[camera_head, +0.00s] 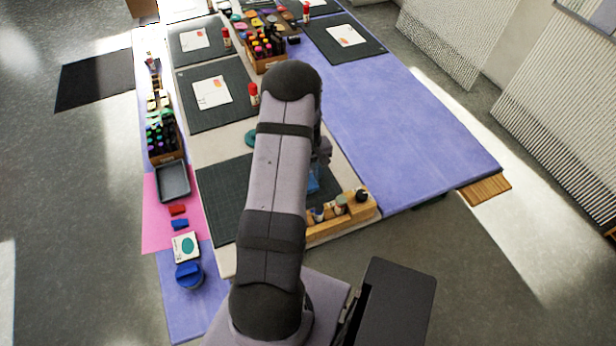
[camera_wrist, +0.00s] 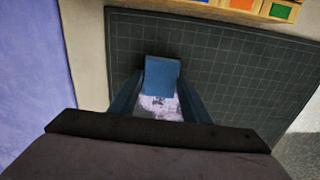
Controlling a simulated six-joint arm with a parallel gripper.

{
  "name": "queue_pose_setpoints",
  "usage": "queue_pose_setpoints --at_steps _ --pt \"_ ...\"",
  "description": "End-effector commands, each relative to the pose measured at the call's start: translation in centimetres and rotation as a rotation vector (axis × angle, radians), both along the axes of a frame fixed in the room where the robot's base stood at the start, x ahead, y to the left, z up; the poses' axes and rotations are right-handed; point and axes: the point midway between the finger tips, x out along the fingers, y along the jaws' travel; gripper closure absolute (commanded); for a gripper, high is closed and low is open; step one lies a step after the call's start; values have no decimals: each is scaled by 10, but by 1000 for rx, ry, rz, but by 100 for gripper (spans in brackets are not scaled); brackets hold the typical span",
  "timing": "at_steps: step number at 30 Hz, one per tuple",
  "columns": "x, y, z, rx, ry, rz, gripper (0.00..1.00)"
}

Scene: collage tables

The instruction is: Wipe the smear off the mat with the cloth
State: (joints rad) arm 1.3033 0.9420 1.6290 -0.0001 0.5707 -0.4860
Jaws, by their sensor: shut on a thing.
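The dark green gridded mat (camera_head: 222,200) lies on the near table, and it fills much of the wrist view (camera_wrist: 230,70). The blue cloth (camera_wrist: 162,76) is between the fingers of my gripper (camera_wrist: 160,88), which is shut on it. A bit of the blue cloth (camera_head: 313,183) also shows beside my arm in the head view. A whitish, speckled smear (camera_wrist: 158,106) shows just below the cloth in the wrist view. Whether the cloth touches the mat I cannot tell. My arm hides the mat's middle and the smear in the head view.
A wooden rack (camera_head: 345,215) with small jars stands along the mat's right edge. A grey tray (camera_head: 173,182), red and blue blocks and a blue-lidded jar (camera_head: 188,275) sit at the left. Other mats with cards and glue sticks lie farther back. The purple table top (camera_head: 400,130) is clear.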

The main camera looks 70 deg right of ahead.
Motion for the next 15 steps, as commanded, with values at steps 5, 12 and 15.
queue_pose_setpoints --at_steps 5,12,15 --pt "3 -4 -1 -1 0 1 78" --pt "14 -14 0 -2 -1 0 78" --pt "18 -17 0 -1 -1 1 78"
